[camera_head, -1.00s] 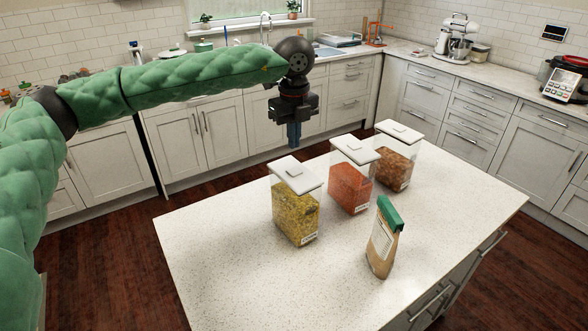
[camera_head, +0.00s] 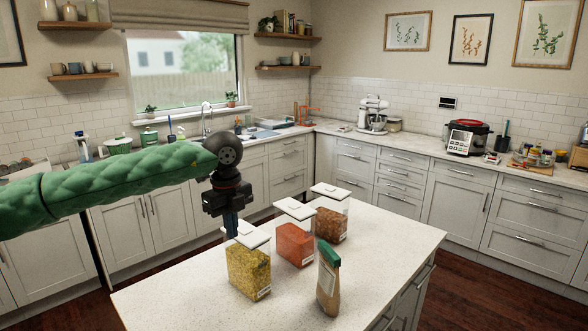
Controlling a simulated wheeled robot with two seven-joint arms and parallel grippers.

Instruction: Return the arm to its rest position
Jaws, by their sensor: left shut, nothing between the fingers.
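My left arm comes in from the left in a green padded sleeve. Its gripper (camera_head: 231,224) points down, shut and empty, and its fingertips overlap the lid of the yellow-filled container in the picture; I cannot tell whether they touch it. My right gripper is out of view. On the white island counter (camera_head: 190,280) stand three clear containers with white lids: one with yellow contents (camera_head: 249,270), one with orange-red contents (camera_head: 294,244) and one with brown contents (camera_head: 329,223). A tan bag with a green top (camera_head: 328,283) stands upright in front of them.
Grey cabinets and a back counter with a sink run along the wall. A stand mixer (camera_head: 373,114) and a red-and-black cooker (camera_head: 467,138) stand on the right counter. The island's left and front surface is clear. Dark wood floor shows beside it.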

